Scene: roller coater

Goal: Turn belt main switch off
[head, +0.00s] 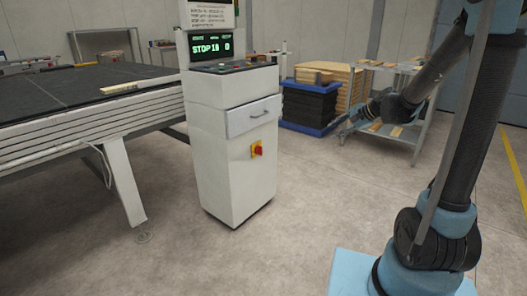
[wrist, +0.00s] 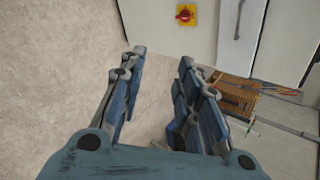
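The belt main switch is a red rotary knob on a yellow plate (head: 257,149), on the front of the white control cabinet (head: 225,185) below its drawer. It also shows at the top of the wrist view (wrist: 186,14). The knob's exact angle is too small to read. My gripper (wrist: 161,60) is open and empty, its blue fingers spread apart with floor seen between them. It points towards the cabinet and is apart from the switch. In the head view my arm reaches left from the right side, with the gripper right of the cabinet.
A drawer with a handle (head: 260,113) sits above the switch. The cabinet's display (head: 210,46) reads STOP. A conveyor table (head: 75,120) stands left. Stacked boards (head: 325,85) and a metal cart (head: 412,140) stand behind my arm. Floor before the cabinet is clear.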

